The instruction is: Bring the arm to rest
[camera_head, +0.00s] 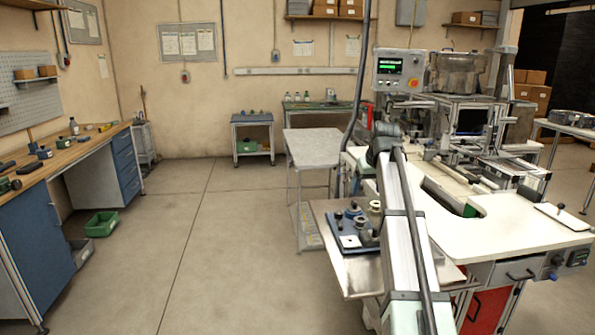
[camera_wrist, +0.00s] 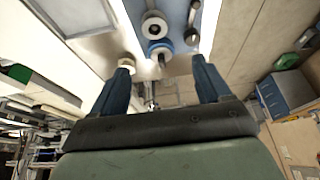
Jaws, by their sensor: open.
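My arm (camera_head: 405,230) rises from the bottom edge of the head view, in front of the machine bench. My gripper (camera_wrist: 160,82) shows in the wrist view with its two dark blue fingers spread apart and nothing between them. In the head view I cannot make out the fingers. Beyond the fingers in the wrist view are a pale reel (camera_wrist: 154,26), a blue ring-shaped part (camera_wrist: 160,48) and a small cream cylinder (camera_wrist: 126,65). They appear clear of the fingers.
A side shelf (camera_head: 345,270) carries a blue plate with reels and knobs, left of my arm and partly hidden by it. The white machine bench (camera_head: 520,232) lies right. A grey table (camera_head: 318,147) stands behind. The floor (camera_head: 220,240) at left is open.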

